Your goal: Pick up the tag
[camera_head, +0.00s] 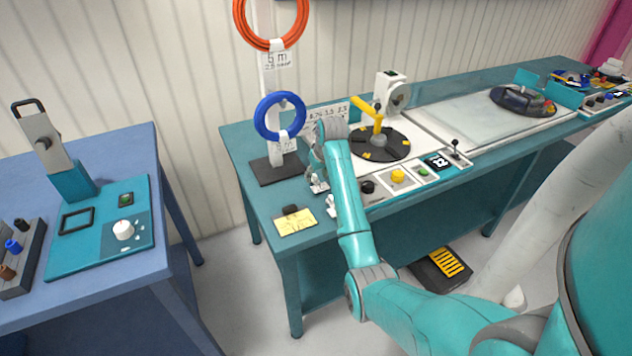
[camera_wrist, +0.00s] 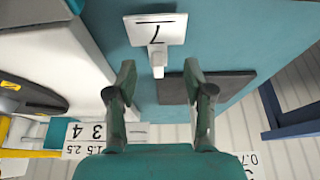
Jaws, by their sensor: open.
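The tag (camera_wrist: 156,28) is a white card with a black mark like a 7, with a short white stem (camera_wrist: 158,62) below it in the wrist view. It is over the teal bench top, beyond my fingertips. My gripper (camera_wrist: 160,82) is open and empty, one finger to each side of the stem's line. In the head view my gripper (camera_head: 318,182) is low over the bench, between the reel stand and the turntable machine. A small white piece (camera_head: 331,206) shows beside it; I cannot tell for sure that it is the tag.
A dark stand base (camera_head: 272,171) holds a blue coil (camera_head: 261,118) and an orange coil (camera_head: 247,32) close to the left of my gripper. The turntable (camera_head: 352,148) and a row of knobs are to the right. A yellow card (camera_head: 294,224) lies near the bench's front corner.

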